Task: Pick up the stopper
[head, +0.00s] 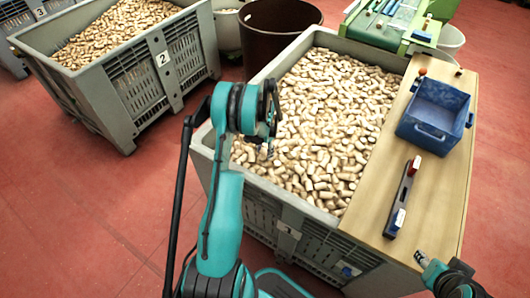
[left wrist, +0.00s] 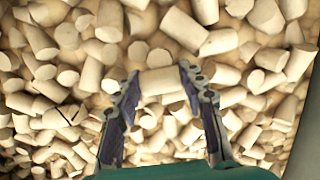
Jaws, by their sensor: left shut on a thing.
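Pale cork stoppers (head: 325,120) fill the grey crate in front of me in the head view. My left gripper (head: 268,150) reaches down over the near left part of this pile. In the left wrist view my left gripper (left wrist: 160,78) has one cork stopper (left wrist: 162,82) between its fingertips and is shut on it. More stoppers lie close around and behind it, so I cannot tell how far it is off the pile. My right gripper (head: 421,259) shows small at the lower right of the head view, and its fingers are unclear.
A wooden board (head: 440,185) lies across the right of the grey crate (head: 208,150), holding a blue bin (head: 433,115) and a dark bar (head: 403,197). Crate 2 (head: 125,95) and a brown tub (head: 260,42) stand behind. A green machine (head: 385,30) is at the back.

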